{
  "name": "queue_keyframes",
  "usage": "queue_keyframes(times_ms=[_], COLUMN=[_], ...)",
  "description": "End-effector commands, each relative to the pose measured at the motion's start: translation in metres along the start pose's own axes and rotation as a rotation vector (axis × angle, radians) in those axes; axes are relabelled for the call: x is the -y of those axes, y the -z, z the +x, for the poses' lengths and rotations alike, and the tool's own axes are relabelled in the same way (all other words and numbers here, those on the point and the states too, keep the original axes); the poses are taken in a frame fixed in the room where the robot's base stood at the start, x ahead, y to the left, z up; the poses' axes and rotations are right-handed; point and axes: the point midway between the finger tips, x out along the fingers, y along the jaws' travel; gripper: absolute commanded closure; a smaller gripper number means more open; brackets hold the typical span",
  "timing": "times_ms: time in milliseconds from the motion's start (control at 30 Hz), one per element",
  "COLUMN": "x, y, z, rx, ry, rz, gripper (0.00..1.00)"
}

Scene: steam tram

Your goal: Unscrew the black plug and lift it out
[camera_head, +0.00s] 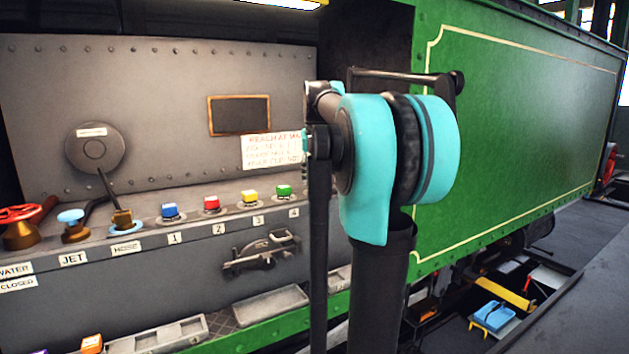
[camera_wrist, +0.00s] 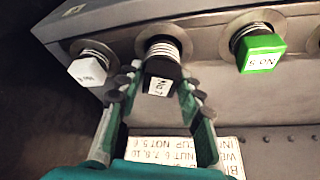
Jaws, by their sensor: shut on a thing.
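The black plug (camera_wrist: 160,70) is in the middle of the wrist view. It has a pale label reading No 7, upside down, and a bright threaded shank between its head and the round collar in the panel. The shank's lower end is in the collar or hidden by it. My gripper (camera_wrist: 161,80) is shut on the black plug's head, one finger on each side. In the head view my own arm stands in front, and the gripper and black plug are hidden.
A white plug (camera_wrist: 92,69) stands close left of my fingers, and a green plug (camera_wrist: 261,52) further right, both with threads showing. Blue (camera_head: 169,210), red (camera_head: 211,203), yellow (camera_head: 249,197) and green (camera_head: 284,191) plugs line the ledge in the head view. A paper notice (camera_wrist: 185,150) lies below my fingers.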

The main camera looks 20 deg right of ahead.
Motion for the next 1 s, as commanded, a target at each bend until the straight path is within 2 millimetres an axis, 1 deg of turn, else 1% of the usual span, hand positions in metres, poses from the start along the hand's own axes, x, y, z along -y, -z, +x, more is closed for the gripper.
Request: queue_keyframes(times_ms=[1000], x=[0.000], y=[0.017], z=[-0.042], rx=[0.000], ry=[0.000], rz=[0.000], gripper=[1.00])
